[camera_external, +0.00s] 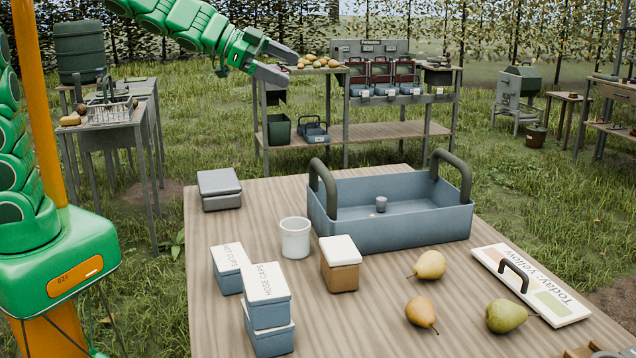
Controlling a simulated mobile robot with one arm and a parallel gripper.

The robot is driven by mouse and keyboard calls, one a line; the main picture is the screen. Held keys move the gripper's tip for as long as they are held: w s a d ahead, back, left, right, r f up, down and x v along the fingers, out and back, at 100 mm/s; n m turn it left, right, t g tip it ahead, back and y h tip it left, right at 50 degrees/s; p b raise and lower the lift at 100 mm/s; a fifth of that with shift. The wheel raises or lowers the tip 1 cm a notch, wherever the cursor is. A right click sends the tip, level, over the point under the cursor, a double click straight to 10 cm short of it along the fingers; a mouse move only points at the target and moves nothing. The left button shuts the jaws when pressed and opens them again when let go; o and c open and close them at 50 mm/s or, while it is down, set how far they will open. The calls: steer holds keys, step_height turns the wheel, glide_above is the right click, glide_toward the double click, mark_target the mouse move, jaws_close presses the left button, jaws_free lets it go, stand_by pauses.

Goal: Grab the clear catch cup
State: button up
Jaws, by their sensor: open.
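My gripper (287,65) is at the top of the view, left of centre, with its fingers apart and nothing between them. It is high above the near table, in front of the back workbench. No plainly clear cup can be made out. A whitish, open-topped cup (295,241) stands upright on the near table, left of the blue tray; I cannot tell whether it is see-through. My gripper is well apart from both.
The near table (380,310) holds lidded boxes (267,284), a brown box with a white lid (340,267), a grey case (219,184), several pears (430,265) and a sign (533,287). The back workbench (360,133) carries pears and red-fronted units. A side table (103,125) stands left.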

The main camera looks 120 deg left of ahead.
steer(key=shift+s+d+f+m+t+h, duration=0.75)
steer(key=shift+s+f+h, duration=1.05)
steer(key=shift+f+h, duration=1.5)
glide_toward(307, 245)
steer(key=shift+s+a+r, duration=0.2)
steer(key=shift+s, duration=0.5)
steer(key=shift+w+f, duration=0.15)
steer(key=shift+f, duration=0.05)
steer(key=shift+x, duration=3.75)
steer(key=shift+r, duration=0.1)
steer(key=shift+c, duration=0.3)
steer(key=c, duration=1)
